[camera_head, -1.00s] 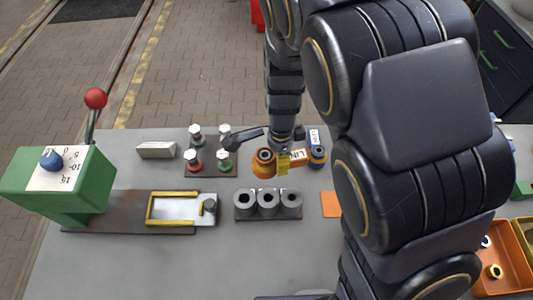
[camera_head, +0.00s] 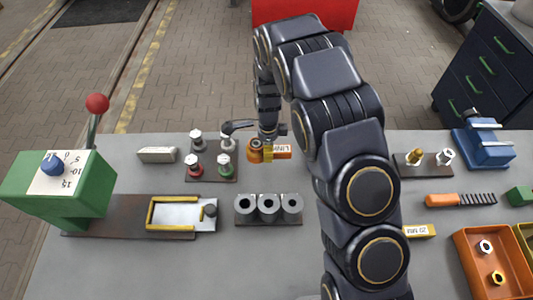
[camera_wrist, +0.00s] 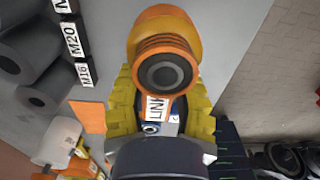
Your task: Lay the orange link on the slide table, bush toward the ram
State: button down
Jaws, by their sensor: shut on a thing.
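My gripper (camera_head: 268,153) is shut on the orange link (camera_head: 255,151), above the bench right of the bolt stand. In the wrist view, the yellow fingers (camera_wrist: 160,105) grip the link's body. Its round bush end (camera_wrist: 166,68) sticks out beyond them, with a dark bore; the far part is hidden by the gripper. A white label reading LINK shows on the link. The slide table (camera_head: 178,212) is a pale plate with a yellow edge, lying at left on a brown base. The green press (camera_head: 60,185) with a red-knobbed lever stands at its left end.
Three grey sleeves (camera_head: 268,208) stand right of the slide table. A stand of bolts (camera_head: 211,165) with a dark handle lies behind. A pale block (camera_head: 157,154) sits left of it.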

jog(key=shift+w+a+f, duration=0.15)
jog(key=shift+w+f, duration=0.75)
jog(key=shift+f, duration=1.7)
jog(key=shift+f, duration=0.1)
jog(key=c, duration=0.8)
grip_release()
